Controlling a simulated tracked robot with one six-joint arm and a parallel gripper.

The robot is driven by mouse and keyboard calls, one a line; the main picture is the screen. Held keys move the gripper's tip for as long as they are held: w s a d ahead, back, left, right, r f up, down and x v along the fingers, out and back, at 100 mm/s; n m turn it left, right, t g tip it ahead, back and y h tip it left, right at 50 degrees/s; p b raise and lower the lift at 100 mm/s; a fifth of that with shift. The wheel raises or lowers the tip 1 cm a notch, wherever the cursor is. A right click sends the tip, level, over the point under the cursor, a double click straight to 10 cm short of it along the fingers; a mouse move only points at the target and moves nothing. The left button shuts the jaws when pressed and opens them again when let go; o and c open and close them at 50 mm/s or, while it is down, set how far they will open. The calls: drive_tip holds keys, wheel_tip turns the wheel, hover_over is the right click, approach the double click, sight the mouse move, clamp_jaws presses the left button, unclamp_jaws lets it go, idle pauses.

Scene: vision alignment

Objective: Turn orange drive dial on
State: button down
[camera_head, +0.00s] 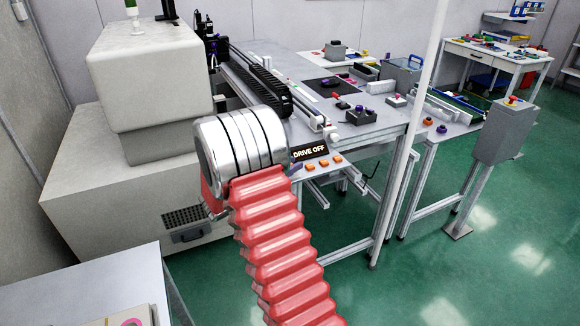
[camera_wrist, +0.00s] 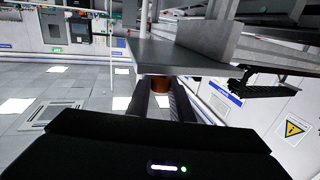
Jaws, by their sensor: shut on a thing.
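The orange drive dial (camera_wrist: 160,83) shows in the wrist view as a dark orange-brown round piece under the edge of a grey table. My gripper (camera_wrist: 158,92) is shut on it, with one dark finger at each side. The lower part of the dial is hidden between the fingers. In the head view my arm hides the gripper and the dial. A black display (camera_head: 310,151) beside the arm reads "DRIVE OFF".
The grey workbench (camera_head: 375,130) carries a linear rail (camera_head: 262,85) and small devices. A white post (camera_head: 418,110) rises at its right corner. A large pale machine housing (camera_head: 150,75) stands left of my arm. Green floor is clear at the lower right.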

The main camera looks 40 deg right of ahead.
drive_tip(key=m+g+y, duration=0.1)
drive_tip(key=m+g, duration=0.1)
drive_tip(key=g, duration=0.2)
drive_tip(key=m+g+y, duration=0.1)
drive_tip(key=m+g, duration=0.2)
drive_tip(key=g, duration=0.1)
drive_tip(key=shift+m, duration=0.4)
drive_tip(key=shift+r, duration=0.1)
drive_tip(key=c, duration=1.6)
unclamp_jaws()
drive_tip(key=shift+g, duration=0.4)
drive_tip(key=shift+o, duration=0.2)
drive_tip(key=shift+w+a, duration=0.1)
drive_tip(key=shift+a, duration=0.05)
drive_tip(key=v, duration=1.3)
drive_tip(key=shift+a, duration=0.25)
